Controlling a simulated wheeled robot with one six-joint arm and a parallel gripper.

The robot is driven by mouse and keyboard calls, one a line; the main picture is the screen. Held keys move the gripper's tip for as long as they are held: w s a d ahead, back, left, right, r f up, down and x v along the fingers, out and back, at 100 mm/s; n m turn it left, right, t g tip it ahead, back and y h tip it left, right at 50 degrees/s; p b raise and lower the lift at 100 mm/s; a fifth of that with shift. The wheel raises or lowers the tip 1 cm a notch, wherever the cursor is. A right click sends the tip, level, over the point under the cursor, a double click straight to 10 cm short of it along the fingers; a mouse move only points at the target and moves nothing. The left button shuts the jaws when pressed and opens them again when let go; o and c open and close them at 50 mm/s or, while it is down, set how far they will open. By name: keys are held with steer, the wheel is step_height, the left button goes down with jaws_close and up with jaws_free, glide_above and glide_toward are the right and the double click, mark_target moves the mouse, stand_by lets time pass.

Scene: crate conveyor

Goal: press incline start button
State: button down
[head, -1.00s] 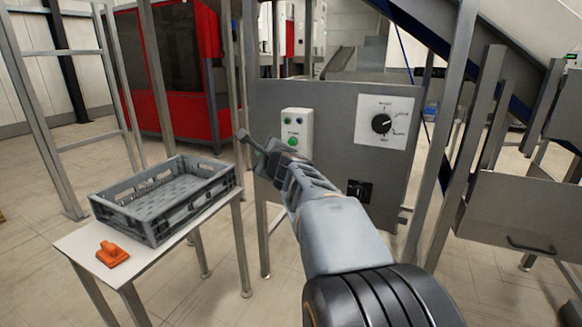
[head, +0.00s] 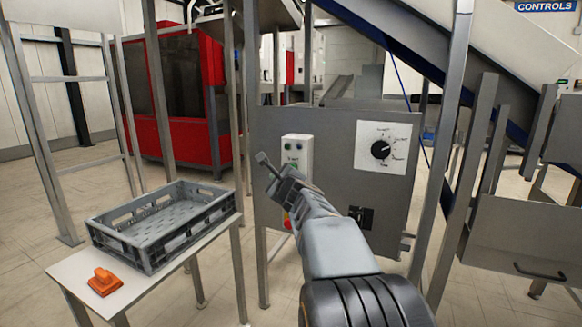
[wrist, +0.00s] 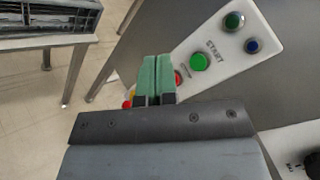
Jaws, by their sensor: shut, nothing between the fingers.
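The white button panel (head: 306,146) is on the front of the grey control cabinet (head: 336,130). In the wrist view the green button (wrist: 200,62) sits beside the word START. A red button (wrist: 178,78) is next to it, partly hidden by my fingers. A green lamp or button (wrist: 234,21) and a blue one (wrist: 252,46) are at the panel's upper end. My gripper (head: 262,158) is shut and empty, just left of the panel in the head view. Its green fingertips (wrist: 157,60) are together, to the left of the green button in the wrist view. I cannot see contact.
A grey crate (head: 122,247) and an orange object (head: 105,282) rest on a white table at left. A rotary dial (head: 381,150) and a black switch (head: 361,217) are on the cabinet. Metal posts stand on both sides.

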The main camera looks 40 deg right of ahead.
steer(key=shift+w+d+p, duration=0.35)
steer(key=shift+w+d, duration=0.1)
steer(key=shift+d, duration=0.4)
steer(key=shift+w+d+p, duration=0.35)
steer(key=shift+w+d, duration=0.15)
steer(key=shift+d, duration=0.4)
steer(key=shift+w+d+p, duration=0.35)
steer(key=shift+w+d, duration=0.1)
steer(key=shift+d, duration=0.4)
steer(key=shift+w+d, duration=0.15)
steer(key=shift+d, duration=0.05)
steer(key=shift+w+d, duration=0.1)
steer(key=shift+d, duration=0.1)
steer(key=shift+w+d, duration=0.2)
steer(key=shift+d, duration=0.15)
stand_by(1.0)
steer(key=shift+a, duration=0.15)
steer(key=shift+s+a+b, duration=0.4)
steer(key=shift+a+b, duration=0.2)
steer(key=shift+b, duration=0.05)
